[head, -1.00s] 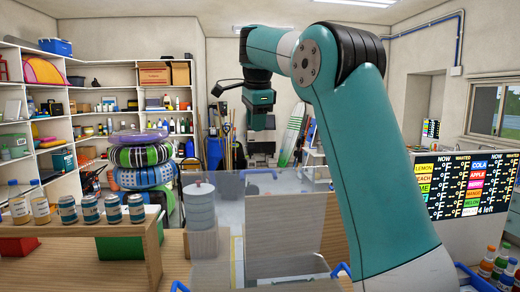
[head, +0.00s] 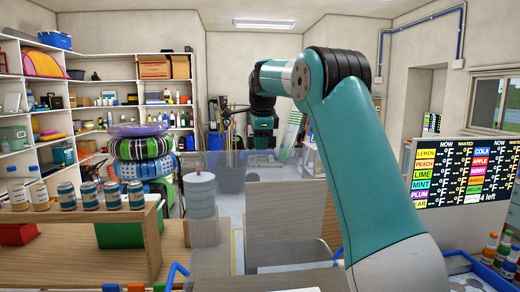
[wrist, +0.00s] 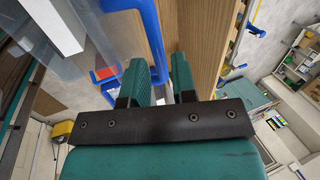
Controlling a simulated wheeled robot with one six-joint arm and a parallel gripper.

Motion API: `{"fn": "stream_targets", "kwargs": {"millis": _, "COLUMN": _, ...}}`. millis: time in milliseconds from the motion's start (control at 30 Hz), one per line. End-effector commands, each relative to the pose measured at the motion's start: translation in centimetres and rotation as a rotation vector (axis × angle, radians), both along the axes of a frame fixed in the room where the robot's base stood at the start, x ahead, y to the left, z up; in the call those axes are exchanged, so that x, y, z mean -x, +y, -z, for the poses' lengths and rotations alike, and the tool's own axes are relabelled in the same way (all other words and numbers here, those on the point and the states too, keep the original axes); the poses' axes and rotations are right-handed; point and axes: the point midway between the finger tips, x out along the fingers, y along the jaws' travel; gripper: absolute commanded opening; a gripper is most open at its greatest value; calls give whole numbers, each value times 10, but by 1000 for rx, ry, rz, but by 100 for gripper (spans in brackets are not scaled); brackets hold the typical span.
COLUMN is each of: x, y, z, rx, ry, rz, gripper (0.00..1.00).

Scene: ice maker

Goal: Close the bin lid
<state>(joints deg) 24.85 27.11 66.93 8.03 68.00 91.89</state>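A see-through grey panel (head: 228,178), which looks like the bin lid, stands raised in the middle of the head view. Blue handle-like bars (head: 177,274) show near the bottom edge. My gripper (head: 262,142) is beyond the panel at the end of the teal arm, pointing down. In the wrist view my gripper (wrist: 160,72) has its two teal fingers apart, with a narrow gap and nothing clearly held between them. A blue bar (wrist: 152,40) and clear panels (wrist: 112,42) lie close beside the left finger. Whether they touch is unclear.
A wooden counter (head: 75,258) with several cans fills the lower left. A grey stacked canister (head: 199,195) stands beside the panel. A menu screen (head: 462,172) and coloured bottles (head: 497,250) are at the right. Shelves (head: 90,85) line the back left.

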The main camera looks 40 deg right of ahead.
Motion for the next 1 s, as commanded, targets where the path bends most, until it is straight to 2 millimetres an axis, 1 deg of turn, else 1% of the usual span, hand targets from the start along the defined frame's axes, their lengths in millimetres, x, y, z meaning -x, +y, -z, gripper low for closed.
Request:
{"fn": "stream_targets", "kwargs": {"millis": 100, "x": -3, "y": -2, "z": 10, "rx": 0, "ry": 1, "rz": -1, "gripper": 25}}
{"fn": "stream_targets", "kwargs": {"millis": 200, "x": -4, "y": -3, "z": 15, "rx": 0, "ry": 0, "rz": -1, "gripper": 25}}
{"fn": "stream_targets", "kwargs": {"millis": 467, "x": -5, "y": -3, "z": 18, "rx": 1, "ry": -1, "rz": -1, "gripper": 25}}
{"fn": "stream_targets", "kwargs": {"millis": 500, "x": -5, "y": -3, "z": 18, "rx": 1, "ry": -1, "rz": -1, "gripper": 21}}
{"fn": "stream_targets", "kwargs": {"millis": 600, "x": -5, "y": -3, "z": 17, "rx": 1, "ry": -1, "rz": -1, "gripper": 0}}
{"fn": "stream_targets", "kwargs": {"millis": 867, "x": -4, "y": -4, "z": 18, "rx": 3, "ry": -5, "rz": 1, "gripper": 0}}
{"fn": "stream_targets", "kwargs": {"millis": 1000, "x": -1, "y": -9, "z": 21, "rx": 15, "ry": -22, "rz": 14, "gripper": 0}}
